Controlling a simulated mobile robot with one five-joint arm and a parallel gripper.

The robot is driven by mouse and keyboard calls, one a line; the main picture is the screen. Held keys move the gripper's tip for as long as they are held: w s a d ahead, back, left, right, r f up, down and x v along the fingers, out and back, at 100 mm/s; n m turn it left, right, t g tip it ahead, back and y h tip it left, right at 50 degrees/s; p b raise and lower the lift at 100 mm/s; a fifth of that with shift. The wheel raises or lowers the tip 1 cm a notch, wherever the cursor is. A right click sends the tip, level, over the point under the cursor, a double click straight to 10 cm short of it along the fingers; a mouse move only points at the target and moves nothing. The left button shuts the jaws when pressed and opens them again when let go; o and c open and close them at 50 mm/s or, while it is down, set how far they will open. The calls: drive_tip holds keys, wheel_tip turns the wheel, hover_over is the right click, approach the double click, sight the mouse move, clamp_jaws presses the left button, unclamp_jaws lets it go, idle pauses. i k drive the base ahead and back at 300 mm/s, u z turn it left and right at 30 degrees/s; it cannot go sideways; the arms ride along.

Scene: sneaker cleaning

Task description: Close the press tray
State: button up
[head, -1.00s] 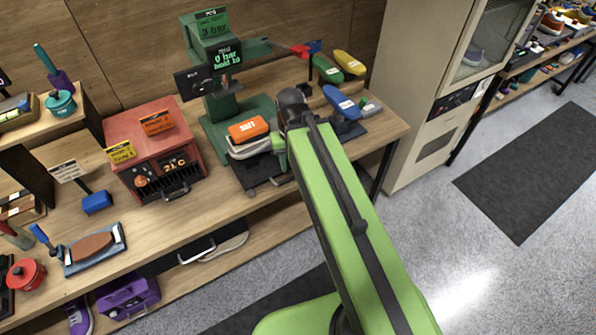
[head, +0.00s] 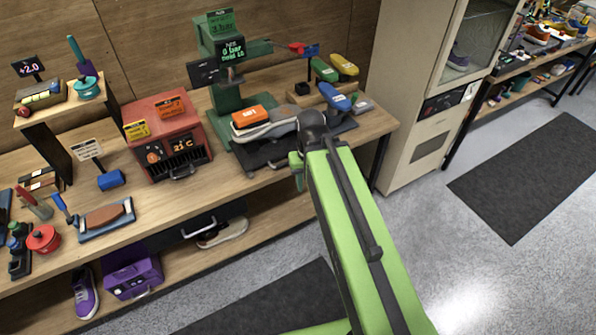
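The green press (head: 228,97) stands at the back of the workbench, with lit displays reading about 0 bar. Its dark press tray (head: 252,156) sticks out in front of the press, toward the bench's front edge, with a handle at the front. A grey-white sneaker (head: 277,126) lies on the tray with an orange block (head: 249,117) on top. My green arm reaches in from the bottom right. My gripper (head: 297,170) is at the right front of the tray, mostly hidden behind my wrist.
A red heater box (head: 168,140) stands left of the press. Yellow, green and blue brushes (head: 334,96) lie to the right. A beige cabinet (head: 421,90) closes off the bench's right end. A dark mat (head: 530,175) lies on the open floor at right.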

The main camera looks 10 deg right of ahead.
sight(255, 148)
drive_tip(key=z, duration=0.3)
drive_tip(key=k, duration=0.15)
drive_tip(key=u, duration=0.45)
drive_tip(key=i, duration=0.75)
drive_tip(key=z, duration=0.25)
drive_tip(key=k, duration=0.55)
drive_tip(key=u, duration=1.3)
drive_tip(key=i, duration=0.7)
drive_tip(key=u, duration=0.1)
